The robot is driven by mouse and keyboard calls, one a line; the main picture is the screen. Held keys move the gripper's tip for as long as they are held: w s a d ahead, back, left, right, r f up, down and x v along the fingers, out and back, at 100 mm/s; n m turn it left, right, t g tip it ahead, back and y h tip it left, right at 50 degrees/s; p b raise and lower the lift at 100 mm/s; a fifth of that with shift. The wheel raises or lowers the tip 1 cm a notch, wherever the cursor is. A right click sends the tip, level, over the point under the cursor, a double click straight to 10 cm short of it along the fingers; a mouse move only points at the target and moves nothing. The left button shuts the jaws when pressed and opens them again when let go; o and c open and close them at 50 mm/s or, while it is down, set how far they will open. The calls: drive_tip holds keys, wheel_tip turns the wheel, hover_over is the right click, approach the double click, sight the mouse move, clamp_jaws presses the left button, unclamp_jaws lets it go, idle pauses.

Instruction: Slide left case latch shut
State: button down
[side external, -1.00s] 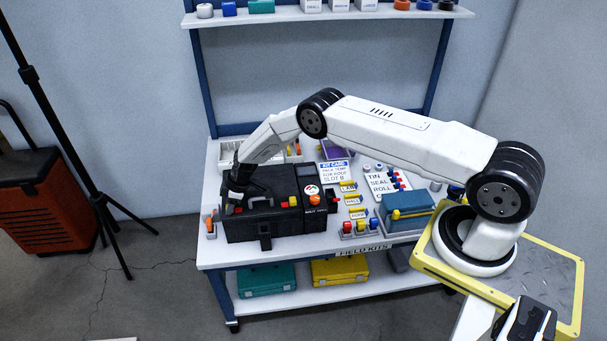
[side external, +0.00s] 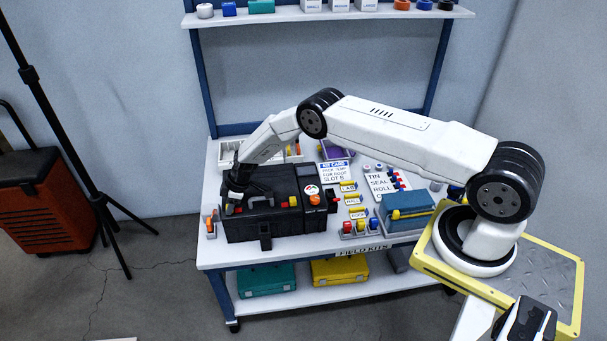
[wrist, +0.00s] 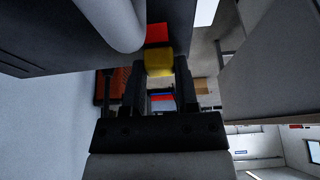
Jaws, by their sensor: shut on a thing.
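The black case (side external: 285,222) stands shut on the left of the bench, its dark handle on top. My gripper (side external: 232,204) is down at the case's left end in the side view and hides most of the left latch. In the wrist view my gripper (wrist: 160,82) has its two dark fingers on either side of the yellow left latch (wrist: 158,62) and is shut on it. A red block (wrist: 157,33) sits just beyond the yellow piece. The right latch (side external: 285,204) shows yellow beside red on the case.
A kit card (side external: 335,171), yellow labels and small coloured parts lie right of the case. A blue box (side external: 407,208) stands near my base. A small orange-topped part (side external: 210,226) is close to the case's left side. A white tray (side external: 292,151) is behind the case.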

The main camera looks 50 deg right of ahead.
sight(236, 211)
drive_tip(key=shift+s, duration=0.1)
drive_tip(key=shift+s+d, duration=0.85)
drive_tip(key=shift+d, duration=0.1)
drive_tip(key=shift+c, duration=1.8)
unclamp_jaws()
drive_tip(key=shift+r, duration=0.1)
drive_tip(key=shift+v, duration=0.8)
drive_tip(key=v, duration=0.6)
